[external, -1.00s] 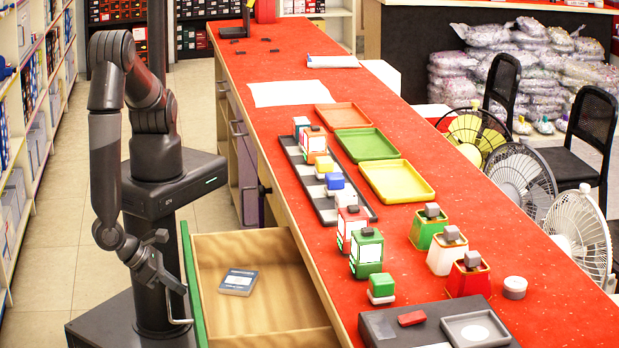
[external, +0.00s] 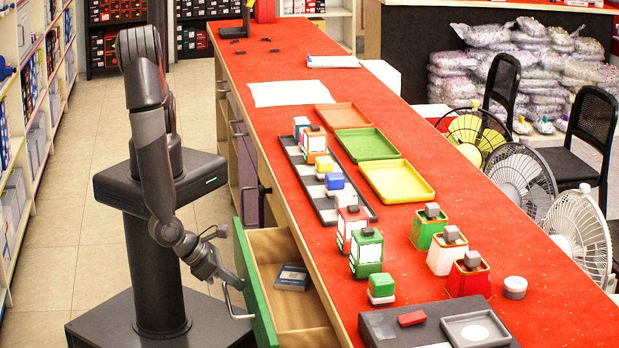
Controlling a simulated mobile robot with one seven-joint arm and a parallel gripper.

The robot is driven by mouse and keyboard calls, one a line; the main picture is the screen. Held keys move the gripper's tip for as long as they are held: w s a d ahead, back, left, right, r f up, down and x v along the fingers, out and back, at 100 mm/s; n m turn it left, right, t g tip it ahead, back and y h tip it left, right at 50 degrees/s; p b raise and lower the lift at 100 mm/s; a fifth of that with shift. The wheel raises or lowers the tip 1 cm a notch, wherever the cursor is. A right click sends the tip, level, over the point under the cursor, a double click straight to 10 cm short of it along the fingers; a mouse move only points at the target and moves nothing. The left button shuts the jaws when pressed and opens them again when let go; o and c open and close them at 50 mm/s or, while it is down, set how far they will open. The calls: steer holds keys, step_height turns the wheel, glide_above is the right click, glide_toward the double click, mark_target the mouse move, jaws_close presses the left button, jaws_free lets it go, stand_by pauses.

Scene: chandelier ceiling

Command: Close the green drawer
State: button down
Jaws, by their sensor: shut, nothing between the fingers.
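The green drawer (external: 256,290) is partly open under the near end of the red counter. Its green front faces left and carries a metal bar handle (external: 231,303). A small dark box (external: 292,277) lies inside on the pale wooden bottom. My gripper (external: 233,284) is at the left side of the drawer front, by the handle. Its fingers are shut with nothing held. I cannot tell whether they touch the front or the handle.
The red counter (external: 285,70) runs away to the back above the drawer. On it stand trays, several small lantern-like boxes and a grey tray unit (external: 430,325) at the near end. Another handle (external: 250,206) sticks out farther along. The tiled floor (external: 80,250) at left is clear.

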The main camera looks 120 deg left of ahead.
glide_above(303, 296)
steer(key=d, duration=0.1)
steer(key=shift+s, duration=0.35)
steer(key=shift+w+a+r, duration=0.1)
steer(key=shift+w+a, duration=0.2)
steer(key=shift+a, duration=0.2)
steer(key=v, duration=1)
steer(key=shift+s+d, duration=0.25)
steer(key=shift+d, duration=0.35)
